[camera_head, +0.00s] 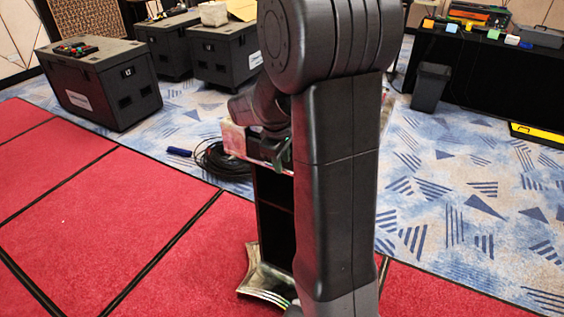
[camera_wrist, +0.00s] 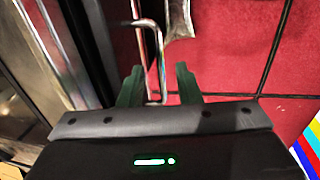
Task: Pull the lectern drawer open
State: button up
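The lectern (camera_head: 273,216) stands behind my arm in the head view, with a pale, worn upper part, a dark open column and a flared metallic foot (camera_head: 262,286). My arm hides much of it, and I cannot make out the drawer front or how far it is out. In the wrist view, a bent shiny metal handle (camera_wrist: 153,62) runs between the fingers. My gripper (camera_wrist: 158,86) has two green fingers spread apart, one on each side of the handle, with gaps visible. In the head view, my gripper (camera_head: 284,155) is at the lectern's upper part, partly hidden.
Black cases (camera_head: 100,85) stand at the back left. A coiled black cable (camera_head: 222,160) lies left of the lectern. A bin (camera_head: 431,87) and a black-draped table (camera_head: 480,70) are at the right. Red floor panels (camera_head: 90,210) are clear at the left.

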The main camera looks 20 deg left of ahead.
jog(key=shift+w+f, duration=0.15)
jog(key=shift+f, duration=0.4)
grip_shut()
